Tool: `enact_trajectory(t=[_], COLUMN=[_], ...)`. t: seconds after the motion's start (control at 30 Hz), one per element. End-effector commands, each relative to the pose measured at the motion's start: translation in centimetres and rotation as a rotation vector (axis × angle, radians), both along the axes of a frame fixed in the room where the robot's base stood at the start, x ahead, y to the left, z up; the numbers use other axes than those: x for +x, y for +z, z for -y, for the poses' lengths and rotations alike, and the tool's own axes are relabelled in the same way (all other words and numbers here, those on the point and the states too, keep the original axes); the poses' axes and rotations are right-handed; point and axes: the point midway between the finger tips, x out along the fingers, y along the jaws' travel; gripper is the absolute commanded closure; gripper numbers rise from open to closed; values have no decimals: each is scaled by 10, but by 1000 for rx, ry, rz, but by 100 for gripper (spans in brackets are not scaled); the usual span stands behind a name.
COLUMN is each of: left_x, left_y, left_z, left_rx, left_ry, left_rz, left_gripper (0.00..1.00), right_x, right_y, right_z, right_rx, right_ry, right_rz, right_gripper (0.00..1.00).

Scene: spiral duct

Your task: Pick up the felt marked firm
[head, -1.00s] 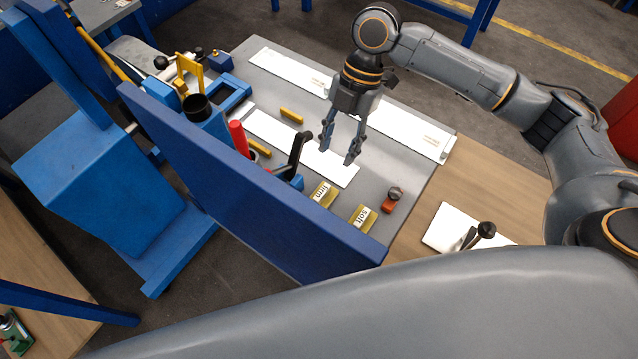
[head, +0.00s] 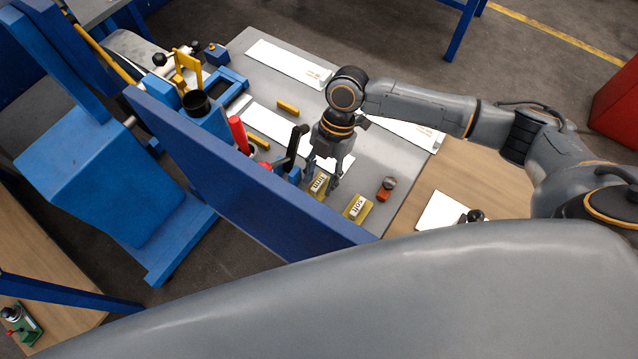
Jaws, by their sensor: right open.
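The felt marked firm (head: 319,185) is a small yellow block with a white label, lying on the grey bench top close to the blue panel. A similar yellow felt marked soft (head: 357,208) lies to its lower right, apart from it. My right gripper (head: 322,182) is open and pointing down at the firm felt, with its fingers to either side of it in the picture. I cannot tell whether the fingers touch it. My left gripper is not in view.
A blue panel (head: 235,165) runs along the near side of the bench. A black lever (head: 293,148) and a red cylinder (head: 238,134) stand left of the gripper. White sheets (head: 288,62) lie behind.

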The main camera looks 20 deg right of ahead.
Motion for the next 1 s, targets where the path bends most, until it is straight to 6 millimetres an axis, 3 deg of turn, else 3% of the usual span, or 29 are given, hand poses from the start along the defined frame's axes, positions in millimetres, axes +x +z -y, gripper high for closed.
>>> enact_trajectory(t=[0.07,0.27,0.3,0.77,1.0], left_x=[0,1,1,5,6], left_y=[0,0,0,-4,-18], left_z=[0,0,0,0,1], left_rx=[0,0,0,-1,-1], left_ry=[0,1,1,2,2], left_rz=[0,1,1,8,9], left_gripper=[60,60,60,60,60], right_x=[0,0,0,1,-5], right_y=[0,0,0,5,38], right_z=[0,0,0,0,0], right_rx=[0,0,0,1,2], right_ry=[0,0,0,1,3], right_rz=[0,0,0,1,4], right_gripper=[58,97,100,100,100])
